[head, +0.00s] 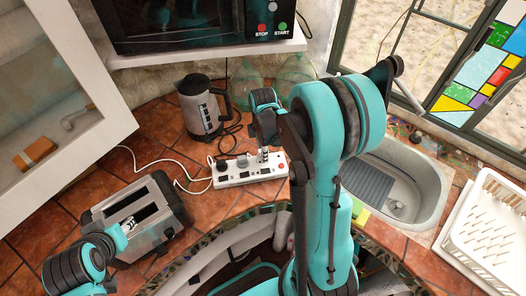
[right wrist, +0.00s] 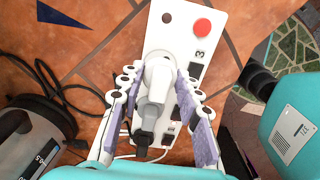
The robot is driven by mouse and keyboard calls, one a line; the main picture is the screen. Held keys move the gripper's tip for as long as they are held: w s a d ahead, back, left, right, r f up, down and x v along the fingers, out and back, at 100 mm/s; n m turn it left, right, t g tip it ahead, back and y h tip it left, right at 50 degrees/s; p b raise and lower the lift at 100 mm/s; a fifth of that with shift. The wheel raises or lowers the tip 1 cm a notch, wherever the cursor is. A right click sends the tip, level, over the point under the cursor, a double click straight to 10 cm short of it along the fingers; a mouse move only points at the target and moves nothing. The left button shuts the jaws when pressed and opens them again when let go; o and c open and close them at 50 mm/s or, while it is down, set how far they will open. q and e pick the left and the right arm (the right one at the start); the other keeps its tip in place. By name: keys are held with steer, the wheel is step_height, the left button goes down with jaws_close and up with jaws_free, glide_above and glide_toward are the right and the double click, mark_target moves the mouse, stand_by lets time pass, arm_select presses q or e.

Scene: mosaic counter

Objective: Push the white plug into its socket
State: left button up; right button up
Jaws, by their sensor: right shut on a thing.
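The white power strip (head: 232,181) lies on the tiled counter and also shows in the right wrist view (right wrist: 200,33). My right gripper (head: 263,154) is over its right half, pointing down. In the right wrist view its fingers (right wrist: 158,82) are shut on the white plug (right wrist: 158,72), which is at the strip's face; I cannot tell how deep it sits. A grey plug (head: 242,160) and a black plug (head: 221,165) stand in the strip to the left. The socket under the white plug is hidden.
A toaster (head: 172,206) stands left of the strip, a kettle (head: 200,110) behind it. A sink (head: 419,170) and white dish rack (head: 488,220) are at the right. A white cord (head: 178,163) and black cord (head: 232,130) run near the strip.

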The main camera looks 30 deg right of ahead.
arm_select(q)
steer(key=shift+f+b, duration=1.05)
steer(key=shift+f, duration=0.05)
arm_select(e)
steer(key=shift+f, duration=1.1)
steer(key=o, duration=1.2)
steer(key=shift+c, duration=0.2)
step_height(320, 180, up, 12)
